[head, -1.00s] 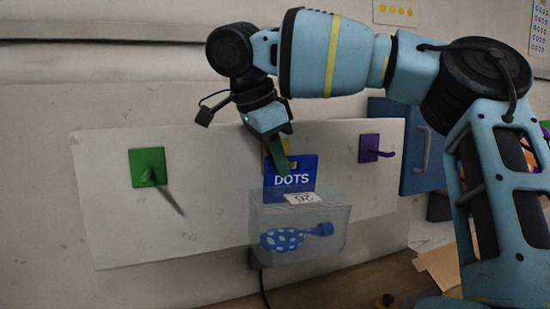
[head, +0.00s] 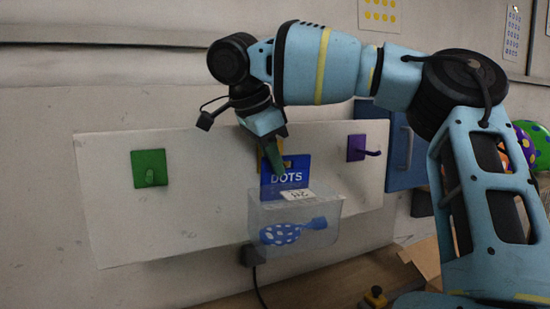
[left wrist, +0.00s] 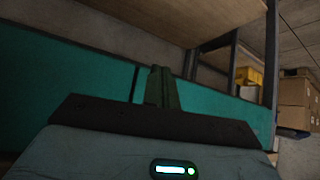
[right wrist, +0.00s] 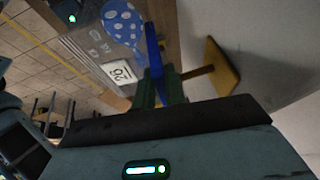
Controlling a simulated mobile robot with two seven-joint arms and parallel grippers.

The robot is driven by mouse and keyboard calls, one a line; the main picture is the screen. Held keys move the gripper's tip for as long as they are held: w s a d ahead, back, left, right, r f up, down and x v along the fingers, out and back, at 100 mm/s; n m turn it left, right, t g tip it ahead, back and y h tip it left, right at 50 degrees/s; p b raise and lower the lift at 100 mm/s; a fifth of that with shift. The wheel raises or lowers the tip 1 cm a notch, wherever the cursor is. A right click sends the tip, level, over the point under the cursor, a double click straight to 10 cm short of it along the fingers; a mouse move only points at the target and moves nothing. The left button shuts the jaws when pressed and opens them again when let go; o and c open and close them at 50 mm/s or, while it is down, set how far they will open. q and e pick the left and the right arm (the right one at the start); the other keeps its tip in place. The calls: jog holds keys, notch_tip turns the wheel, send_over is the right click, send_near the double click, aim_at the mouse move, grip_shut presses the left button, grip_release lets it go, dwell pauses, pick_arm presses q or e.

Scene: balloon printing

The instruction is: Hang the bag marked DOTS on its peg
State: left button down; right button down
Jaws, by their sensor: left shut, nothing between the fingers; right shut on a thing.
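The DOTS bag (head: 284,180) has a blue header card and a clear pouch holding a blue balloon with white dots (head: 281,233). My right gripper (head: 276,158) is shut on the header card, and the bag hangs upright below it. The right wrist view shows the card edge-on between the fingers (right wrist: 162,88). A yellow peg (right wrist: 218,68) on the wall panel stands just behind the card, its rod reaching toward the card beside the fingers. I cannot tell whether the rod passes through the card's hole. My left gripper (left wrist: 160,88) is shut and empty, away from the bag.
The pale panel (head: 215,195) also carries a green peg (head: 149,168) at left and a purple peg (head: 362,148) at right, both empty. A wooden surface (head: 320,285) lies below. A blue cabinet (head: 407,155) stands right of the panel.

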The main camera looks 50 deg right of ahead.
pick_arm(q)
jog(key=shift+s+d+f, duration=0.1)
jog(key=shift+f, duration=0.05)
pick_arm(e)
jog(key=shift+w+d+f, duration=0.25)
jog(key=shift+w+f, duration=0.15)
jog(key=shift+f, duration=0.05)
jog(key=c, duration=1.8)
grip_release()
jog(key=o, duration=0.4)
jog(key=shift+w+d+f, duration=0.2)
jog(key=shift+w+d, duration=0.1)
jog(key=shift+w, duration=0.3)
pick_arm(q)
jog(key=shift+w+d, duration=0.2)
jog(key=shift+w, duration=0.1)
pick_arm(e)
jog(key=shift+o, duration=0.2)
jog(key=shift+s+a+r, duration=0.1)
jog(key=shift+s+r, duration=0.1)
jog(key=shift+r, duration=0.05)
pick_arm(q)
jog(key=shift+a, duration=0.1)
pick_arm(e)
jog(key=shift+r, duration=0.1)
